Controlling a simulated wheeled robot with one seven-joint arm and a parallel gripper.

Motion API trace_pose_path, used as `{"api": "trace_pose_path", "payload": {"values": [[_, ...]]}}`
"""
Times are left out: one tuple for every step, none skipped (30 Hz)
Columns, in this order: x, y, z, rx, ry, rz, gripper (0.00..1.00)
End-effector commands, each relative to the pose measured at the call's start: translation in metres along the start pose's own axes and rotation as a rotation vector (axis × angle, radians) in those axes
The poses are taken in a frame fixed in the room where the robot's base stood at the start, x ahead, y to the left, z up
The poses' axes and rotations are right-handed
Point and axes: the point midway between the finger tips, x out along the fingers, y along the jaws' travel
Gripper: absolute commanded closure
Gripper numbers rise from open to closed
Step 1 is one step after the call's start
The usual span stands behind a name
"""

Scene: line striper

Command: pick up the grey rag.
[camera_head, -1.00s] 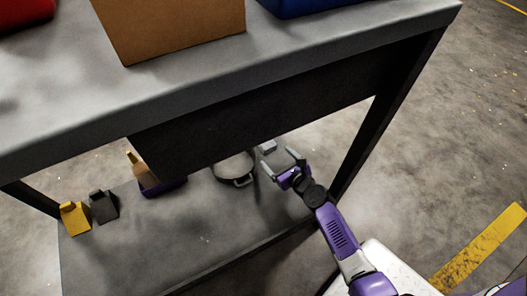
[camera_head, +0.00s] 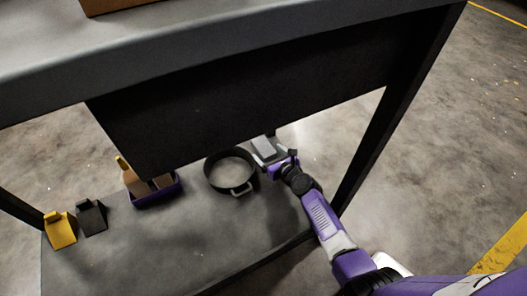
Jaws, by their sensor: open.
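The grey rag (camera_head: 263,146) is a small light grey block-like shape on the lower shelf (camera_head: 215,235), close to the shelf's back edge, right of the round pot. My gripper (camera_head: 268,153) is open and reaches in from the right under the tabletop. Its fingers are at the rag and partly overlap it in the picture. I cannot tell whether they touch it or how far they are above it.
The dark round pot (camera_head: 209,178) with a handle stands just left of my gripper. A purple tray (camera_head: 155,199) with brown items, a black object (camera_head: 92,218) and a yellow one (camera_head: 60,231) stand further left. The tabletop (camera_head: 200,50) overhangs; a table leg (camera_head: 385,135) is at right.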

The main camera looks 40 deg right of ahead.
Motion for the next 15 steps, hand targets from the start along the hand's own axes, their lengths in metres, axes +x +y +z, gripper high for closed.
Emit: {"api": "trace_pose_path", "payload": {"values": [[0.0001,-0.0001,0.0004,0.000,0.000,0.000,0.15],[-0.0001,-0.0001,0.0006,0.000,0.000,0.000,0.15],[-0.0002,-0.0001,0.0006,0.000,0.000,0.000,0.15],[-0.0003,-0.0001,0.0006,0.000,0.000,0.000,0.15],[-0.0003,-0.0001,0.0005,0.000,0.000,0.000,0.15],[-0.0004,-0.0001,0.0005,0.000,0.000,0.000,0.23],[-0.0004,-0.0001,0.0004,0.000,0.000,0.000,0.29],[-0.0004,-0.0001,0.0004,0.000,0.000,0.000,0.35],[-0.0004,-0.0001,0.0004,0.000,0.000,0.000,0.43],[-0.0005,-0.0001,0.0004,0.000,0.000,0.000,0.49],[-0.0005,-0.0001,0.0003,0.000,0.000,0.000,0.55],[-0.0005,-0.0001,0.0003,0.000,0.000,0.000,0.63],[-0.0005,-0.0002,0.0003,0.000,0.000,0.000,0.68],[-0.0005,-0.0002,0.0003,0.000,0.000,0.000,0.74],[-0.0005,-0.0002,0.0002,0.000,0.000,0.000,0.80]]}}
